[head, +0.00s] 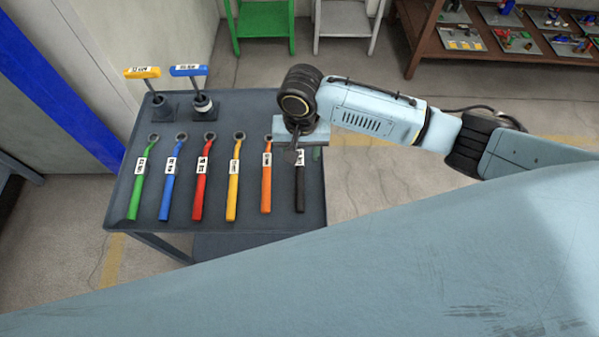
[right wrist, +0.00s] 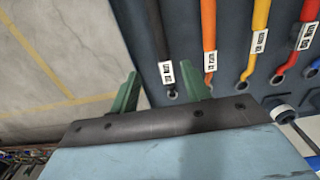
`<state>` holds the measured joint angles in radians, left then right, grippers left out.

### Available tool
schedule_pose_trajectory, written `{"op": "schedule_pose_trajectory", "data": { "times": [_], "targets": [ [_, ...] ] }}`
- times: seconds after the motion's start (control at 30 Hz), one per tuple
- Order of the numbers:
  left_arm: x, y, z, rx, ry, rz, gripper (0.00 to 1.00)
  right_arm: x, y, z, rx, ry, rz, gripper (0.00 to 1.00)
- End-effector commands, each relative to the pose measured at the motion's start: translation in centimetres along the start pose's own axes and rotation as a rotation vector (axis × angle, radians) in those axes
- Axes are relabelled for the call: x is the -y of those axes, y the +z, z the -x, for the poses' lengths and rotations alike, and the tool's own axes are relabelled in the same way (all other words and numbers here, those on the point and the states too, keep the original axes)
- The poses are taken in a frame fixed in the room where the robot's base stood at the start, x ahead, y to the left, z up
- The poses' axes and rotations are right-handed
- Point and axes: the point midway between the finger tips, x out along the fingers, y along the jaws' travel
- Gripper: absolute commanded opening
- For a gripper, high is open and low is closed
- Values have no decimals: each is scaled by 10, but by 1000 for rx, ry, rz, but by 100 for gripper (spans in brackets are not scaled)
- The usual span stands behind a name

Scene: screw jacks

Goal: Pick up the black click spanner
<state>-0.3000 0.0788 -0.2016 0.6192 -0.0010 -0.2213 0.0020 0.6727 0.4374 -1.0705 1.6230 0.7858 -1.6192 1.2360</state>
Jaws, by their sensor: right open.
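The black click spanner (head: 300,190) lies at the right end of a row of spanners on the dark table, handle toward the near edge. Its upper end is hidden under my right gripper (head: 294,152) in the head view. In the right wrist view, the black spanner (right wrist: 155,25) shows its white label and ring end. There my right gripper (right wrist: 160,75) is open, with one green finger on each side of the spanner's label end. The right finger is between the black and orange spanners. I cannot tell the height of the fingers. My left gripper is not in view.
An orange spanner (head: 266,190) lies just left of the black one, then yellow, red, blue and green spanners on the table (head: 250,110). Yellow-handled (head: 142,72) and blue-handled (head: 189,71) upright tools stand at the back left. A brown shelf (head: 430,50) is beyond.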

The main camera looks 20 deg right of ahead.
Motion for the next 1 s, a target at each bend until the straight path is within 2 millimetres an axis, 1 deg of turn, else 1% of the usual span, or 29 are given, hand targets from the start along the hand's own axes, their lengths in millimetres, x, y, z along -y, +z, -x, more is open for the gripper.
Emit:
{"op": "schedule_pose_trajectory", "data": {
  "times": [0.03, 0.1, 0.2, 0.37, 0.47, 0.63, 0.77, 0.97, 1.0],
  "targets": [
    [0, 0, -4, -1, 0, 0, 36, 0, 0, -12, 1, 2, -1, 47],
    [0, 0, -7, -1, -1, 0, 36, 0, 0, -24, 1, 1, 0, 47],
    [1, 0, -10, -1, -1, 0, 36, 1, 0, -36, 0, -1, 0, 47],
    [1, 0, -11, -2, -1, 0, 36, 1, -1, -45, -1, -2, 1, 47],
    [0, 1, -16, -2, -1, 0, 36, 2, -2, -58, -2, -1, 0, 47],
    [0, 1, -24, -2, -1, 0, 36, 3, -3, -85, -2, -1, 0, 47],
    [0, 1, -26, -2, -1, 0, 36, 3, -3, -94, -3, -2, 0, 47],
    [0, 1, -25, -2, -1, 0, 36, 3, -3, -94, -3, -3, 0, 47],
    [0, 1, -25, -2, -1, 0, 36, 3, -3, -94, -3, -3, 0, 46]
  ]
}}
